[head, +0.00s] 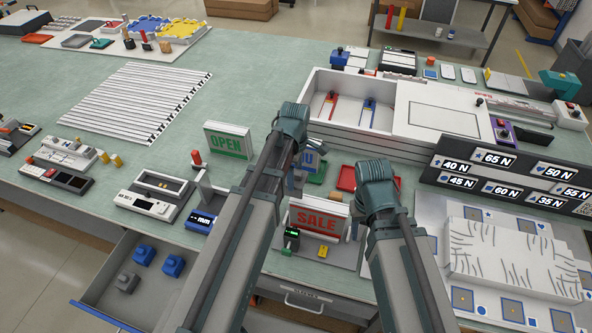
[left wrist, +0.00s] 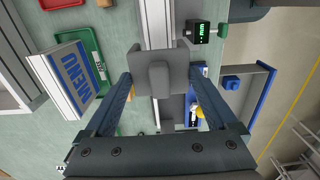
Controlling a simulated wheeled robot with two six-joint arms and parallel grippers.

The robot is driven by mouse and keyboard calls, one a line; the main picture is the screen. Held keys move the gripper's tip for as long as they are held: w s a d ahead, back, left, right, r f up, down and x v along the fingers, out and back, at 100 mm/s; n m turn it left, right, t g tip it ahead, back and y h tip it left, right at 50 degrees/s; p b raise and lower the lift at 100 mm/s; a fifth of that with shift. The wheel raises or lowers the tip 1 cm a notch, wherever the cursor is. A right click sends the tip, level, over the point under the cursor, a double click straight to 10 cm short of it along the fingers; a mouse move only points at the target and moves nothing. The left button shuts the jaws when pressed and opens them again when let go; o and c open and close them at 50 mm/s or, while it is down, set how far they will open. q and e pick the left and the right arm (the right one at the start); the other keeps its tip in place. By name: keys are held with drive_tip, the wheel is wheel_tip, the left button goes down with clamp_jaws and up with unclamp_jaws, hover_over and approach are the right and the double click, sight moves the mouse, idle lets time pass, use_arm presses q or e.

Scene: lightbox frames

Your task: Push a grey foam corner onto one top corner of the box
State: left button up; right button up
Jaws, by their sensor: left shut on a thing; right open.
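My left gripper (left wrist: 160,82) is shut on a grey foam corner (left wrist: 158,76), a block with a raised rib, in the left wrist view. Below it runs the white top edge of a box (left wrist: 155,25), which looks like the SALE box (head: 318,222) standing upright in the head view. The foam corner overlaps one end of this edge; whether they touch I cannot tell.
The open drawer (head: 88,300) holds blue foam corners (head: 173,266) and grey ones (head: 127,282). The OPEN box (head: 228,143) stands left of my left arm. The MENU box (left wrist: 72,82) stands beside the held piece. A small green-display device (head: 292,238) stands before the SALE box.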

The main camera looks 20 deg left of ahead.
use_arm(q)
drive_tip(key=shift+w+f, duration=0.1)
drive_tip(key=shift+f, duration=0.05)
drive_tip(key=shift+f, duration=0.1)
wheel_tip(320, 180, down, 9)
drive_tip(key=b, duration=0.9)
drive_tip(key=shift+f+b, duration=0.1)
drive_tip(key=shift+b, duration=0.25)
drive_tip(key=shift+f, duration=0.2)
idle(0.6)
drive_tip(key=o, duration=1)
drive_tip(key=shift+r, duration=0.1)
wheel_tip(320, 180, up, 14)
drive_tip(key=p, duration=1.3)
drive_tip(key=shift+p, duration=0.3)
drive_tip(key=shift+f, duration=0.25)
